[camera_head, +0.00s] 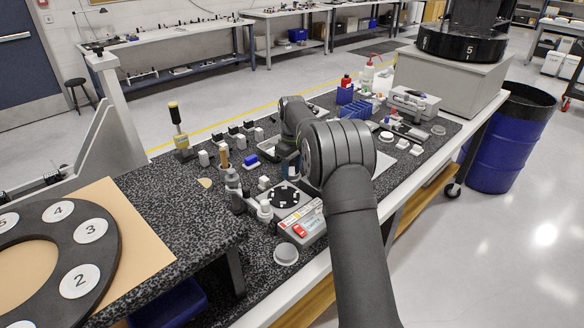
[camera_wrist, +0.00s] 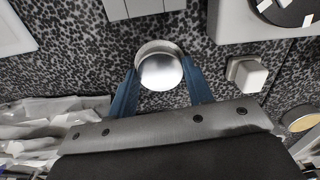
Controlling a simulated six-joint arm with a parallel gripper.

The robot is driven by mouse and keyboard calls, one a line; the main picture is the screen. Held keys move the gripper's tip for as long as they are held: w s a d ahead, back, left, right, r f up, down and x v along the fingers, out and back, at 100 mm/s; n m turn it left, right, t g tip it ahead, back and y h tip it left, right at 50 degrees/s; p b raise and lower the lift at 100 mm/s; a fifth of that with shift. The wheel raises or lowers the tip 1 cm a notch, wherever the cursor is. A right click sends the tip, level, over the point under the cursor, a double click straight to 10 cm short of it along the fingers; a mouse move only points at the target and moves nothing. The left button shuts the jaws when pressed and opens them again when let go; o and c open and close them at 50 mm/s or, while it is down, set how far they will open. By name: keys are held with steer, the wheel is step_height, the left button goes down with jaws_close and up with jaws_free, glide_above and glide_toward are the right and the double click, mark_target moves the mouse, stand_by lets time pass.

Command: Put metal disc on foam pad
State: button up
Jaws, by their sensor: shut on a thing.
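My gripper (camera_wrist: 160,88) has two blue fingers, shut on the sides of a shiny round metal disc (camera_wrist: 160,72) in the wrist view. A pale round rim shows just behind the disc's far edge; I cannot tell whether it is part of the disc or a separate thing below. Speckled dark bench surface surrounds the disc, and its height above the bench is unclear. In the head view my arm hides most of the gripper and the disc. I cannot identify the foam pad with certainty in either view.
A white block (camera_wrist: 247,74) stands close right of the fingers. A black plate with white marks (camera_wrist: 290,8) lies beyond it, and a grey slotted block (camera_wrist: 144,8) is ahead. Crumpled clear wrapping (camera_wrist: 45,125) lies at left. The bench (camera_head: 215,240) is crowded with small parts.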

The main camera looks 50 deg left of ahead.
mark_target(292, 171)
steer(key=o, duration=1)
steer(key=shift+f, duration=0.1)
step_height(292, 171, up, 12)
steer(key=shift+r, duration=0.15)
step_height(292, 171, down, 13)
steer(key=shift+r, duration=2.4)
